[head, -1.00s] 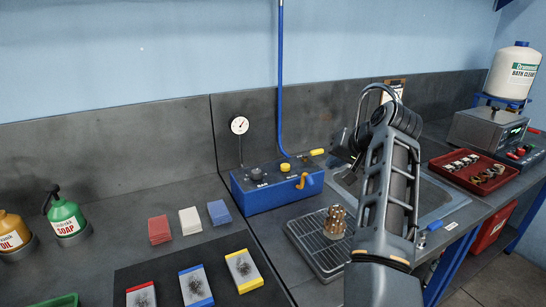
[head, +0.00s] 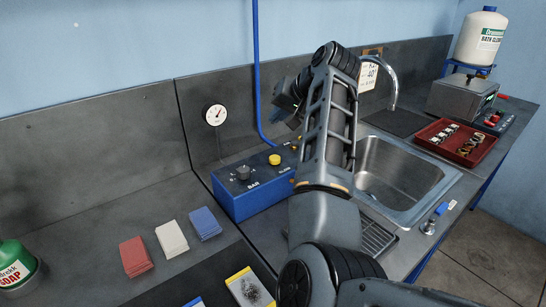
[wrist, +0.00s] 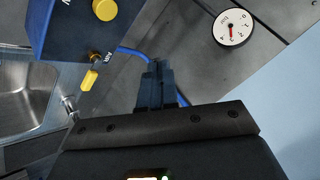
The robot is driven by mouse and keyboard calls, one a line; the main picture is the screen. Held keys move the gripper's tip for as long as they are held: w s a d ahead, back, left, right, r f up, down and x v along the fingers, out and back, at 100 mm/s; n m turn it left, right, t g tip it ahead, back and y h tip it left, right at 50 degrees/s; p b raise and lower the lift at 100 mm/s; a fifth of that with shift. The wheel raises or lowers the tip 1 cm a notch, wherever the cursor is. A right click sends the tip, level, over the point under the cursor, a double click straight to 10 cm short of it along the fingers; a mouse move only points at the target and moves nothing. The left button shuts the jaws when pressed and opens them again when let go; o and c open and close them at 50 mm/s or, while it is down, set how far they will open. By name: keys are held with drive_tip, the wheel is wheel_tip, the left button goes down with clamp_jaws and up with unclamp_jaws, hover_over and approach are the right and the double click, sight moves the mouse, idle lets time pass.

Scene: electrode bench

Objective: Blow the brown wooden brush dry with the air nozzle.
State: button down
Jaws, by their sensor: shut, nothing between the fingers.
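The blue box (head: 240,199) stands against the back wall panel with a black knob and a yellow knob on top. In the wrist view, the blue box (wrist: 62,30) has a brass fitting marked AIR (wrist: 95,57) with a yellow end (wrist: 89,80) on its side. A blue hose (wrist: 135,54) runs behind my gripper. My gripper (wrist: 156,66) is shut and empty, pointing toward the wall panel, apart from the fitting. In the head view my gripper (head: 286,112) is up near the wall, partly hidden by my arm. I cannot make out the brown wooden brush in either current view.
A dial gauge (head: 215,115) is on the wall panel. A sink (head: 400,173) with a faucet lies right of my arm, and a drain rack (head: 379,238) is partly covered by it. A red tray (head: 462,143) of parts stands beyond.

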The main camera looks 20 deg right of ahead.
drive_tip(key=shift+f, duration=0.15)
drive_tip(key=b, duration=0.6)
hover_over(278, 159)
wheel_tip(278, 159, down, 7)
drive_tip(key=shift+f, duration=0.75)
idle(1.1)
drive_tip(key=shift+f, duration=0.4)
drive_tip(key=shift+f, duration=0.65)
idle(0.7)
idle(0.3)
drive_tip(key=shift+r+p, duration=0.85)
drive_tip(key=shift+r, duration=0.2)
drive_tip(key=shift+r, duration=0.1)
